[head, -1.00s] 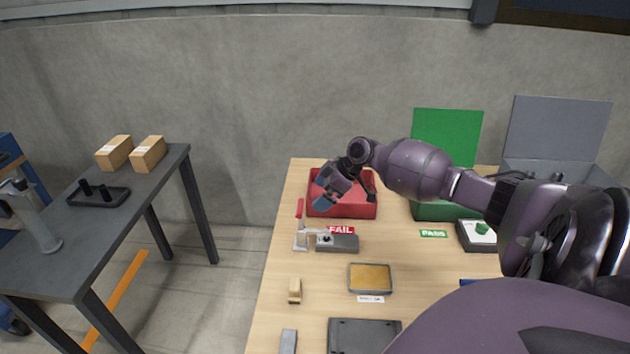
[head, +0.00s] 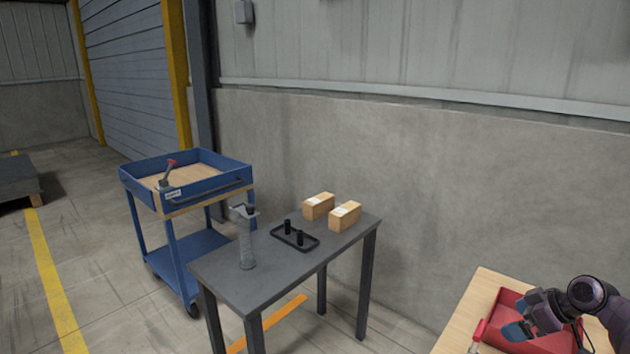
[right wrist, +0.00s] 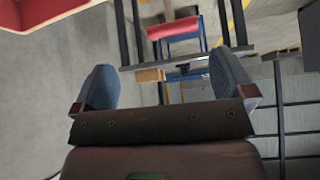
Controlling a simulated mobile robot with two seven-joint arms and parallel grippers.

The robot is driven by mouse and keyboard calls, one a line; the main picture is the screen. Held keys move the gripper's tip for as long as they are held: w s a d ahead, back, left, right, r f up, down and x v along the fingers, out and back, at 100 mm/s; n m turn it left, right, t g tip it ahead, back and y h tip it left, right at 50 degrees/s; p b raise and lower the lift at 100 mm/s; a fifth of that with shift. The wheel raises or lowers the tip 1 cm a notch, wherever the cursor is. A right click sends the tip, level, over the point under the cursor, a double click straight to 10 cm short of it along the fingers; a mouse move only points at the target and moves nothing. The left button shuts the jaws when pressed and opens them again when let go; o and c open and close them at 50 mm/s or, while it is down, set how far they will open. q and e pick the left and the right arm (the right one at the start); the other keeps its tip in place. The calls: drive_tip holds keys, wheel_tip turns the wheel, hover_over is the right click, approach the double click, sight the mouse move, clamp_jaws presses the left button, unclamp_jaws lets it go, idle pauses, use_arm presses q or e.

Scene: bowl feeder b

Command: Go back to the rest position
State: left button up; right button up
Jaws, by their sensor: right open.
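My right gripper (head: 520,328) is at the lower right of the head view, over the red bin (head: 497,310) on the wooden bench. In the right wrist view its two blue-grey fingers (right wrist: 160,88) stand wide apart with nothing between them. Part of a red bin (right wrist: 45,12) shows at the upper left of that view. My left gripper is in neither view.
A dark grey table (head: 225,278) holds two cardboard boxes (head: 345,215), a black tray (head: 282,235) and a grey upright device (head: 246,245). A blue cart (head: 215,185) stands behind it. Floor shows between the table and the wooden bench (head: 462,315).

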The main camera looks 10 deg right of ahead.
drive_tip(key=s+a+f+m+t+h+p, duration=0.1)
drive_tip(key=s+a+f+t, duration=0.25)
drive_tip(key=a, duration=0.45)
drive_tip(key=s+a+f+m+t+h+p, duration=0.15)
drive_tip(key=s+a, duration=0.25)
drive_tip(key=a, duration=0.4)
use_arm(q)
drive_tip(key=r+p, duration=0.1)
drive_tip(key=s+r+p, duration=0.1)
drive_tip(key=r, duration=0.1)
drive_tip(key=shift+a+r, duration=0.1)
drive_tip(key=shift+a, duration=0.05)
use_arm(e)
drive_tip(key=s+a+f+m+h, duration=0.1)
drive_tip(key=s+a, duration=0.4)
drive_tip(key=s, duration=0.6)
drive_tip(key=s+a+f+m+h, duration=0.1)
drive_tip(key=s+a, duration=0.4)
drive_tip(key=s, duration=0.6)
wheel_tip(320, 180, down, 2)
drive_tip(key=shift+s+f+m, duration=0.2)
drive_tip(key=shift+f+m, duration=0.05)
drive_tip(key=shift+m, duration=0.3)
